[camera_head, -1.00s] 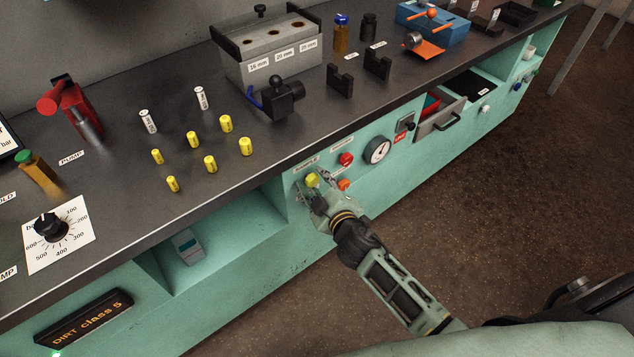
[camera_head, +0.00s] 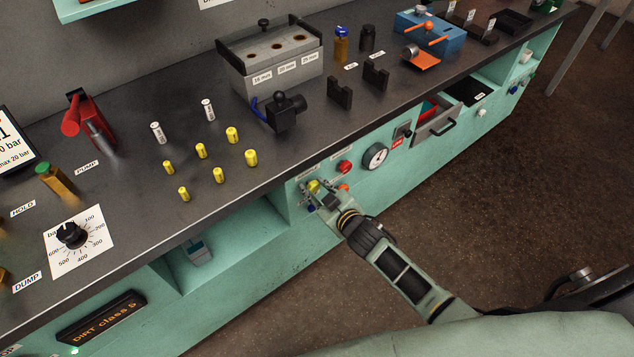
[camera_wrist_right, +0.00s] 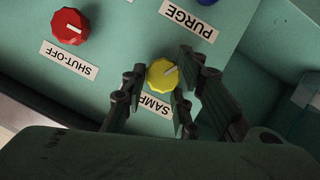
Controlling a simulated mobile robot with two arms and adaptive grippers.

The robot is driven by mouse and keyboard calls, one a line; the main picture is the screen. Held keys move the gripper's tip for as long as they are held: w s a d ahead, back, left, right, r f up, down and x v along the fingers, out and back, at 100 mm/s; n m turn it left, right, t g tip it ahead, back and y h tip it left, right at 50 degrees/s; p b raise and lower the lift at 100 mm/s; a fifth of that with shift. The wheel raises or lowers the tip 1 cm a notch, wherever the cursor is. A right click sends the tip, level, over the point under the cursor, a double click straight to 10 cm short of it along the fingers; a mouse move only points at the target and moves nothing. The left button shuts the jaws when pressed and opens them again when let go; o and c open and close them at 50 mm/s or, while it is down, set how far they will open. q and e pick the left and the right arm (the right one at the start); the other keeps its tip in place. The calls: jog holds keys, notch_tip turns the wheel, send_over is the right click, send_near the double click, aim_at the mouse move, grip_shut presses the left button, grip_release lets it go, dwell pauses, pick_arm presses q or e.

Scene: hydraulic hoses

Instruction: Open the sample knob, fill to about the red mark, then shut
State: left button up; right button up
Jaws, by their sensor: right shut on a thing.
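The yellow sample knob (camera_head: 314,186) is on the front panel of the teal bench, partly covered by my right gripper (camera_head: 320,195). In the right wrist view the knob (camera_wrist_right: 162,74) has a pale pointer line and sits between my fingers, over a partly hidden label starting "SAMP". My right gripper (camera_wrist_right: 158,96) is shut on it. I cannot make out a sample bottle, a red mark or any fluid at the knob. My left gripper is not in view.
A red shut-off knob (camera_head: 344,167) and a round gauge (camera_head: 375,156) are close by on the panel. An orange part (camera_head: 343,188) and a blue part (camera_head: 311,208) are near the gripper. An open drawer (camera_head: 437,128) juts out farther right.

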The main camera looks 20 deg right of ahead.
jog(key=shift+w+d+r, duration=0.15)
jog(key=shift+d, duration=0.2)
jog(key=o, duration=1)
jog(key=shift+a, duration=0.1)
jog(key=v, duration=1.2)
